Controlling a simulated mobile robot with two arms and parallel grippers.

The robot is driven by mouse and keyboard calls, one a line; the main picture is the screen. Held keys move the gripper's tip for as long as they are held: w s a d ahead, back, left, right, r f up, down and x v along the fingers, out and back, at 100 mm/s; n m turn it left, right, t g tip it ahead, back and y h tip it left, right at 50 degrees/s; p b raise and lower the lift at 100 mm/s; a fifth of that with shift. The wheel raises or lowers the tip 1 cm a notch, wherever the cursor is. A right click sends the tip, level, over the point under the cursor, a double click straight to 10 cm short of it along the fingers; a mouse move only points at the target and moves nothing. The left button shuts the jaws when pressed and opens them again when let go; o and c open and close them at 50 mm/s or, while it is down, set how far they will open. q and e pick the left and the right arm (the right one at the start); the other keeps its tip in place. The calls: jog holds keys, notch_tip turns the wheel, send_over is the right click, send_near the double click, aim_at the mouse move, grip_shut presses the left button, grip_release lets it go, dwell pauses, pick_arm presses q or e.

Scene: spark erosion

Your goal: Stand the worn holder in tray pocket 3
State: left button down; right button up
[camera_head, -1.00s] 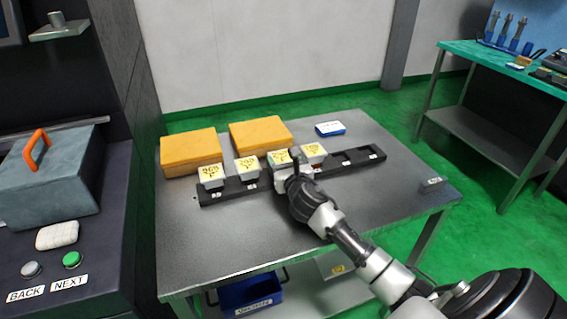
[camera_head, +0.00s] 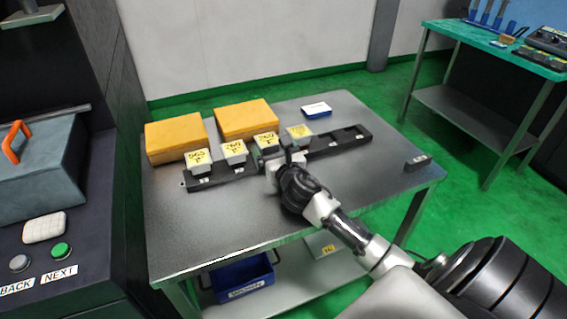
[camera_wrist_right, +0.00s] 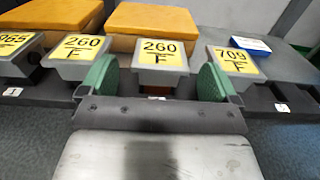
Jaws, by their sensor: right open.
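The long black tray (camera_head: 208,184) lies on the grey table with several white holders with yellow labels standing in a row in it. In the right wrist view, a holder marked 260 (camera_wrist_right: 161,52), third from the left, stands upright between the green-padded fingers of my right gripper (camera_wrist_right: 160,82). The gripper is open, with a finger on each side. In the head view, my right gripper (camera_head: 274,160) partly hides this holder (camera_head: 265,140). I cannot tell which holder is worn. My left gripper is not in view.
A neighbouring 260 holder (camera_wrist_right: 82,55) stands close left, a 709 holder (camera_wrist_right: 237,65) close right. Yellow boxes (camera_head: 175,138) and a blue-and-white box (camera_head: 316,110) lie behind the tray. The tray's right end has empty pockets.

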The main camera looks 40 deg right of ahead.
jog(key=v, duration=0.9)
